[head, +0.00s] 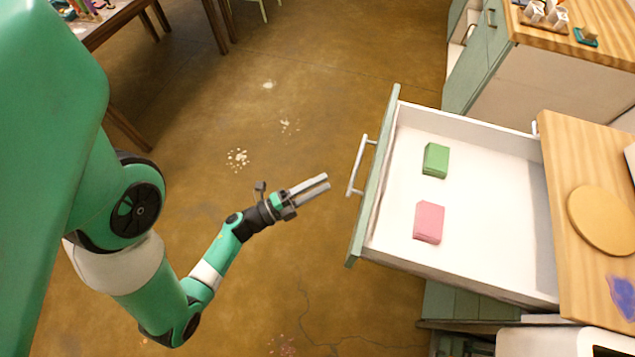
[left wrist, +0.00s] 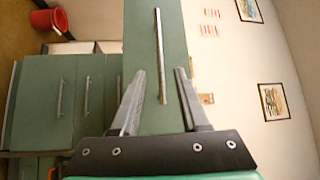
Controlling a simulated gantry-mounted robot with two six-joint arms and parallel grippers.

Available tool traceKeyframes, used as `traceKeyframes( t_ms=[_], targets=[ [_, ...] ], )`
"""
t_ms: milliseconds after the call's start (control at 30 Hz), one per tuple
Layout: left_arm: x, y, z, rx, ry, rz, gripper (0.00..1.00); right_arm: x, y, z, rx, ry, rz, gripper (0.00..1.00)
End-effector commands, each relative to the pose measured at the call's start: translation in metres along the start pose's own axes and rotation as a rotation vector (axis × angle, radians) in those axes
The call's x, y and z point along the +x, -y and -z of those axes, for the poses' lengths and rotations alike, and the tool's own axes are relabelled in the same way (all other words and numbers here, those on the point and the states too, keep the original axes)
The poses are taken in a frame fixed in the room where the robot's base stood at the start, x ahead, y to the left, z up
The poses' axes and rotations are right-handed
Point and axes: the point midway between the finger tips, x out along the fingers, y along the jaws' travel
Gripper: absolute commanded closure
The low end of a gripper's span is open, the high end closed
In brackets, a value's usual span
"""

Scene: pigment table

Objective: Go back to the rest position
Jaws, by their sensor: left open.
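My left gripper (head: 308,188) is open and empty in the head view, over the bare floor to the left of an open drawer (head: 470,130). Its fingers point right toward the drawer's bar handle (head: 360,165), with a gap between them and the handle. In the left wrist view, the two fingers of the left gripper (left wrist: 158,92) stand apart, with the green drawer front and its handle (left wrist: 160,55) beyond them. A green block (head: 435,160) and a pink block (head: 429,222) lie apart inside the drawer. My right gripper is in neither view.
A wooden countertop (head: 575,150) with a round wooden board (head: 603,220) is right of the drawer. Another counter stands at top right, a dark table (head: 95,35) at top left. The floor (head: 260,110) left of the drawer is clear. A red bucket (left wrist: 47,20) shows in the wrist view.

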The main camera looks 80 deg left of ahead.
Motion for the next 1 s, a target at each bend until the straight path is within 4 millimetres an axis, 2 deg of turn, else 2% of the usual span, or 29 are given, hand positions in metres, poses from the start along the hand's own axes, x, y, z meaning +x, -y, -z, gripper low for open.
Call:
traceKeyframes(
  t_ms=[633,733,767,867,967,1000],
  targets=[
    [-0.004,0.0,0.0,-0.001,-0.001,0.0,0.55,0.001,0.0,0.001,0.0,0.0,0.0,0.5],
    [0.003,0.009,-0.004,0.003,0.001,0.017,0.55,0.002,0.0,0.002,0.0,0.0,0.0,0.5],
    [0.009,0.016,-0.007,0.005,0.005,0.031,0.55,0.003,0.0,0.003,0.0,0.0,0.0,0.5],
    [0.04,0.057,-0.023,0.002,0.017,0.113,0.55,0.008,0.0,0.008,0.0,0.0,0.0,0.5],
    [0.087,0.124,-0.035,-0.043,0.027,0.246,0.55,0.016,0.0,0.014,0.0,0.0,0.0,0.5],
    [0.107,0.155,-0.035,-0.08,0.025,0.306,0.55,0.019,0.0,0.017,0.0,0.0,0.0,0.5]
  ],
)
